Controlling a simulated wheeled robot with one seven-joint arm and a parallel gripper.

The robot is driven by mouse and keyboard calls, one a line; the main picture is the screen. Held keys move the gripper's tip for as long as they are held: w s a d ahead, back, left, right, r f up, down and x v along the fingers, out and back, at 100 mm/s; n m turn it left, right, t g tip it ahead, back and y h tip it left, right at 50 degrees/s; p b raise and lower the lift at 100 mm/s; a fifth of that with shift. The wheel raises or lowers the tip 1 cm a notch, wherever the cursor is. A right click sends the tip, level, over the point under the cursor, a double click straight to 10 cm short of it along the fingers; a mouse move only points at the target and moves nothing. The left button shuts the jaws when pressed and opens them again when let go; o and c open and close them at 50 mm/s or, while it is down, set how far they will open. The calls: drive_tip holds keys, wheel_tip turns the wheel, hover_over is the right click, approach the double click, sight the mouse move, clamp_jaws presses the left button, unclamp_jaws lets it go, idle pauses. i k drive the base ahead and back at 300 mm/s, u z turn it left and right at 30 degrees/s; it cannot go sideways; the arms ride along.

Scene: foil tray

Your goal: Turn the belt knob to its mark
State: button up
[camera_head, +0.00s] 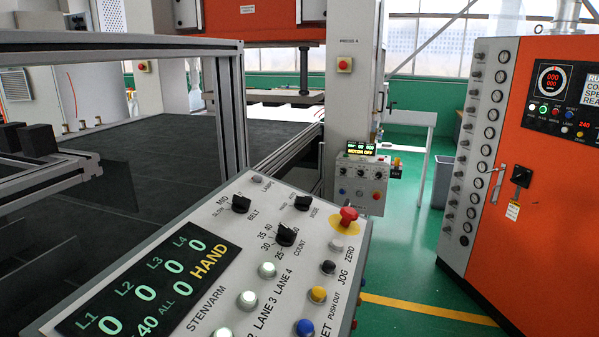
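The belt knob (240,204) is a small black knob near the top left of the tilted light-grey control panel (215,290). "BELT" is printed beside it, with the marks "SLOW" and "MID" on its left; any further mark is hidden or too small to read. I cannot tell for sure which mark its pointer faces. The panel's dark display (140,285) shows L1 to L4 at 0, an "ALL" field and "HAND" in yellow. My gripper is not in view, and nothing touches the belt knob.
Near the belt knob are a black mode knob (302,203), a black count knob (286,235) and a red mushroom button (348,215). Lit white, yellow, black and blue buttons line the right side. A metal frame (238,115) rises behind. An orange cabinet (560,180) stands right, beyond green floor.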

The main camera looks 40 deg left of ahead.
sight(241, 205)
drive_tip(key=i, duration=2.35)
drive_tip(key=u, duration=3.75)
